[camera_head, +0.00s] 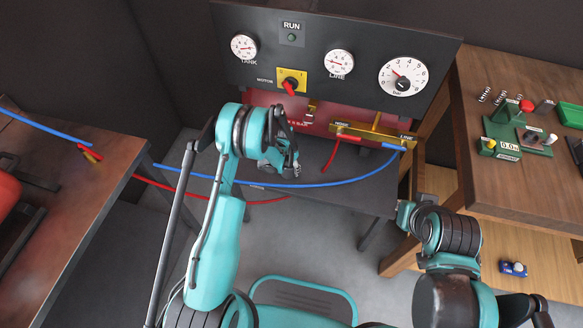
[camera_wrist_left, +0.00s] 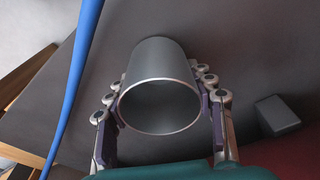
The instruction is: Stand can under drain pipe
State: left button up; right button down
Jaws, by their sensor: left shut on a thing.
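A plain grey metal can (camera_wrist_left: 160,88) sits between the two fingers of my left gripper (camera_wrist_left: 163,112) in the left wrist view, its open round mouth facing the camera. The fingers press on its sides. In the head view my left gripper (camera_head: 284,158) is above the dark bench, in front of the black gauge panel, and the can cannot be made out there. A small brass fitting (camera_head: 312,106) shows below the panel; I cannot tell whether it is the drain pipe.
A blue hose (camera_head: 300,184) hangs across in front of the bench and passes left of the can. A red hose (camera_head: 345,142) joins the brass manifold (camera_head: 372,134). The black panel (camera_head: 345,30) overhangs the back. A wooden bench (camera_head: 525,75) with small devices stands right.

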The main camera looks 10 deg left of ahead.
pick_arm(q)
jog(key=shift+w+f, duration=0.2)
jog(key=shift+w, duration=0.1)
jog(key=shift+s+r, duration=0.1)
jog(key=shift+s, duration=0.05)
jog(key=o, duration=1.2)
jog(key=shift+f, duration=0.2)
pick_arm(e)
jog(key=shift+w+d+r, duration=0.1)
jog(key=shift+w+r, duration=0.05)
jog(key=shift+w, duration=0.1)
pick_arm(q)
jog(key=shift+r, duration=0.15)
